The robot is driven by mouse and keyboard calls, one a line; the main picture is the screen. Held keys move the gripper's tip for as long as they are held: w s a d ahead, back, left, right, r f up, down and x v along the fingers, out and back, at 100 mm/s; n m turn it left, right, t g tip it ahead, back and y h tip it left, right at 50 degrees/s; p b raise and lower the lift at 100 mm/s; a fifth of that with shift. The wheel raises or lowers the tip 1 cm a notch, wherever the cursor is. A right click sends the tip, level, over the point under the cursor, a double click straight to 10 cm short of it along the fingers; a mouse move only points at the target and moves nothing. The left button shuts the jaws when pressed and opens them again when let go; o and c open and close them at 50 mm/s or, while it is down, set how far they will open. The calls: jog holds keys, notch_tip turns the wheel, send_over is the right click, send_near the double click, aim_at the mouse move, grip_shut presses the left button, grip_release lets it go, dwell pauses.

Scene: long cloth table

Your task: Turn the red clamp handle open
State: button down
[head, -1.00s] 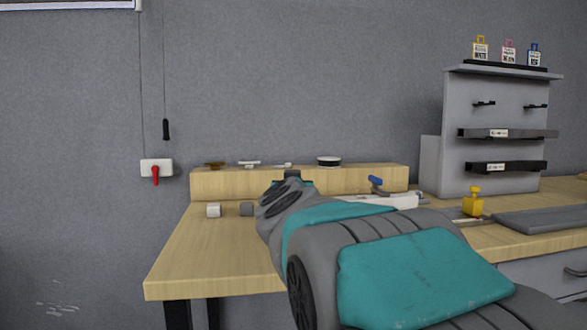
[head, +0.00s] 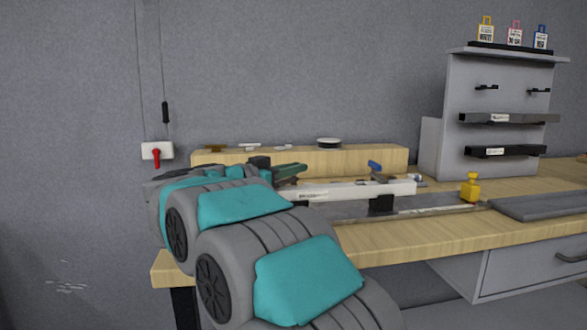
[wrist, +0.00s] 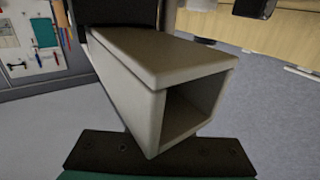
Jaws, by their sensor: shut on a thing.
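A red handle (head: 156,158) hangs down on a white box (head: 148,151) on the wall, left of the bench in the head view. I cannot make out a red handle on a clamp; a blue handle (head: 374,166) stands up behind a long white bar (head: 360,189) on the bench. My gripper (wrist: 125,14) shows in part at the top of the wrist view. It is shut on a light square hollow tube (wrist: 165,62), whose open end faces lower right. I cannot tell if this is the white bar. In the head view my arm hides the gripper and the bench's left part.
The wooden bench (head: 440,238) runs right, with a yellow part (head: 470,188), a dark flat plate (head: 535,200) and a grey rack (head: 430,150). Small items lie on the wooden ledge (head: 360,160) behind. The wrist view shows floor and a tool panel (wrist: 38,45).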

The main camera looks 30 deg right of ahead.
jog(key=m+g+h, duration=0.1)
jog(key=m+g, duration=0.2)
jog(key=g, duration=0.2)
jog(key=shift+f, duration=0.1)
jog(key=shift+m+g, duration=1.2)
jog(key=shift+g, duration=0.5)
jog(key=shift+r, duration=0.2)
jog(key=c, duration=0.9)
grip_release()
